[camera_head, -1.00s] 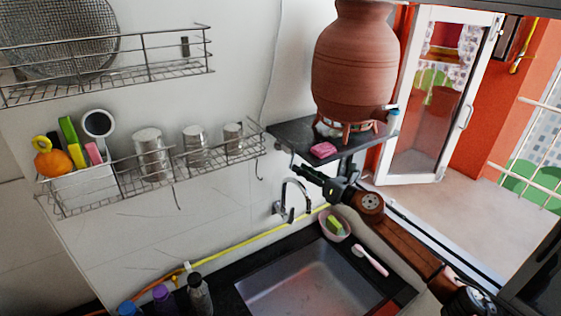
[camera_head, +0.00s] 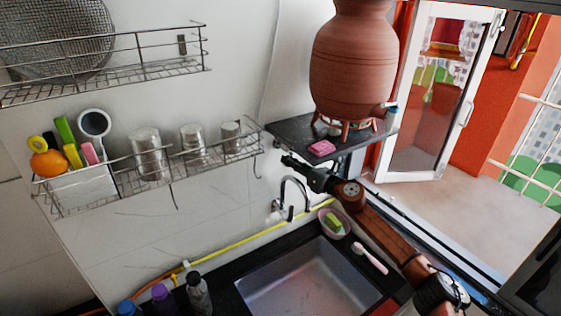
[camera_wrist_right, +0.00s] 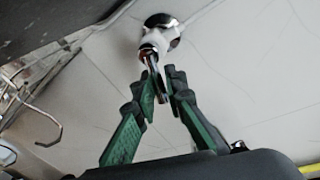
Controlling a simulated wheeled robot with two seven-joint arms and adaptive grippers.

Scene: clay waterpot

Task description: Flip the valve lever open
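In the right wrist view a rounded chrome valve (camera_wrist_right: 160,35) sticks out of the pale wall, with its thin metal lever (camera_wrist_right: 157,78) pointing down toward me. My right gripper (camera_wrist_right: 163,82) has its green-padded fingers drawn close together at the tips, one on each side of the lever. The fingers appear shut on it, though the exact contact is hard to see. In the head view the right gripper (camera_head: 289,161) reaches to the wall just below the dark corner shelf; the valve is not clear there. My left gripper is not in view.
The dark shelf (camera_head: 285,133) holds the clay pot (camera_head: 354,65) and a pink sponge (camera_head: 321,149) close above my right gripper. Wire racks (camera_head: 150,170) hang at the left. The tap (camera_head: 293,183) and sink (camera_head: 305,280) lie below, with bottles (camera_head: 197,293) at the left.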

